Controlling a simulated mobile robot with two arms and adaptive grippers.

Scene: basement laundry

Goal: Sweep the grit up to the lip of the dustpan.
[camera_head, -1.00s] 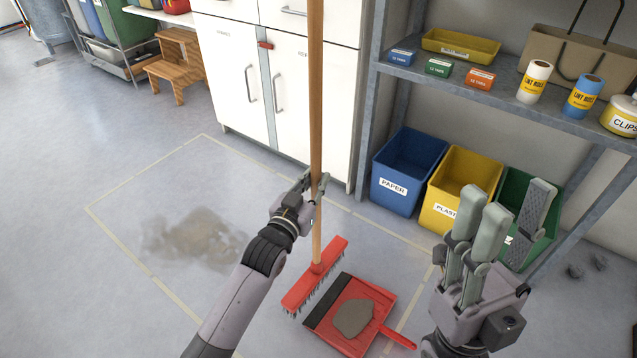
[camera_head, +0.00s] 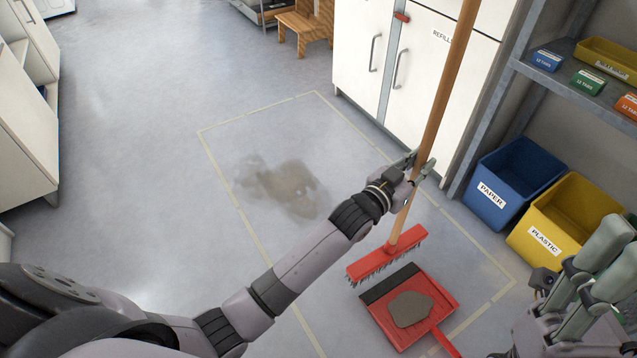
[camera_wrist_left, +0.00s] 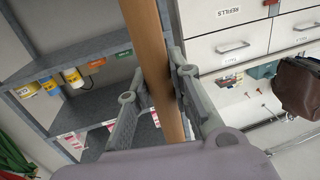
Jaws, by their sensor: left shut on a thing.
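My left gripper (camera_head: 412,172) is shut on the wooden handle of the broom (camera_head: 437,110); the left wrist view shows the handle (camera_wrist_left: 155,70) between both fingers. The red broom head (camera_head: 387,254) has its bristles at the floor, close behind the dark lip of the red dustpan (camera_head: 450,300). A grey-brown heap of grit (camera_head: 410,308) lies in the pan. A wide brownish patch of dust (camera_head: 285,188) lies on the floor left of the broom. My right gripper (camera_head: 600,265) is open and empty at the right edge, partly cut off.
Taped lines (camera_head: 258,240) mark a rectangle on the floor around the dust, broom and pan. White cabinets (camera_head: 440,80) stand behind it. A blue paper bin (camera_head: 510,185) and a yellow plastic bin (camera_head: 570,215) stand at the right under a shelf. Open floor lies to the left.

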